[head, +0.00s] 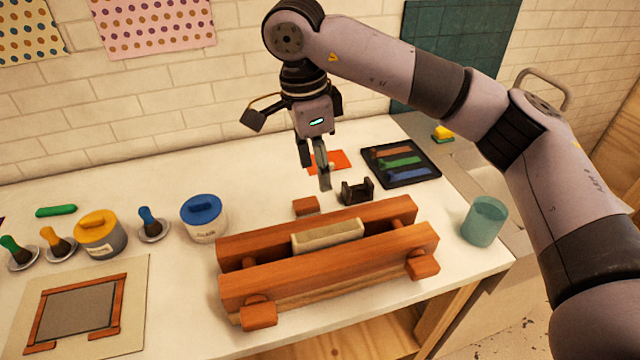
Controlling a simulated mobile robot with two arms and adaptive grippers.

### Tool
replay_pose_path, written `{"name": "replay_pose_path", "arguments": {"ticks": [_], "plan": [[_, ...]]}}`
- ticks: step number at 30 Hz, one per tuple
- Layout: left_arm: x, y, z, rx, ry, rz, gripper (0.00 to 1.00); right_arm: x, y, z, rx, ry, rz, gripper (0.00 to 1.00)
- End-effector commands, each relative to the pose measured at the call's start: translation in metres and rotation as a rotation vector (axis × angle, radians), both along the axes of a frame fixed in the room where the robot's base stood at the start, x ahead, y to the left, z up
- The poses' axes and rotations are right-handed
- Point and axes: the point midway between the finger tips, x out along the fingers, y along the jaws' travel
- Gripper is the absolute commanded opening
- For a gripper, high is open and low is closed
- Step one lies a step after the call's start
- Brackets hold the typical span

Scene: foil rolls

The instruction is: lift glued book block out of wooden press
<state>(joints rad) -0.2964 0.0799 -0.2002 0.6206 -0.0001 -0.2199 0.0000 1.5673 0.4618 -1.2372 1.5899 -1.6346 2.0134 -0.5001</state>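The wooden press (330,275) stands on the front of the white table, its two long reddish beams running left to right. The pale glued book block (327,237) sits between the beams, with its top edge showing above them. Its lower part is hidden by the front beam. My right gripper (325,182) is in the air behind the press, pointing down, apart from the book block. I see its fingers nearly edge-on, so I cannot tell whether they are open. My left gripper does not show.
A black holder (357,191) and small wooden block (306,206) are behind the press. A blue-lidded jar (204,220) stands left, a teal cup (484,222) right. A dark tray (402,163) lies behind. A wooden frame (75,308) on a board lies front left.

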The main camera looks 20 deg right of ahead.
Motion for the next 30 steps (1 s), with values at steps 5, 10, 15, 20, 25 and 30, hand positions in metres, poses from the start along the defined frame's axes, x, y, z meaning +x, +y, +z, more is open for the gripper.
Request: {"name": "replay_pose_path", "arguments": {"ticks": [5,10,15,20,25,30], "plan": [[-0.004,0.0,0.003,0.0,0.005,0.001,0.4,-0.001,-0.002,-0.024,0.004,0.008,0.001,0.48],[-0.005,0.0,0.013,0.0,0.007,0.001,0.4,-0.002,-0.006,-0.055,0.005,0.009,0.002,0.48],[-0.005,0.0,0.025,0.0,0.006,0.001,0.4,-0.002,-0.01,-0.088,0.005,0.008,0.001,0.48],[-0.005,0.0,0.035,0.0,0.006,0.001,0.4,-0.002,-0.013,-0.119,0.005,0.009,0.001,0.48],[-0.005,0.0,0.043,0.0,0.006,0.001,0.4,-0.001,-0.017,-0.147,0.005,0.007,0.001,0.48],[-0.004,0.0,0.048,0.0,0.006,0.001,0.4,-0.001,-0.019,-0.164,0.006,0.005,0.0,0.48]]}}
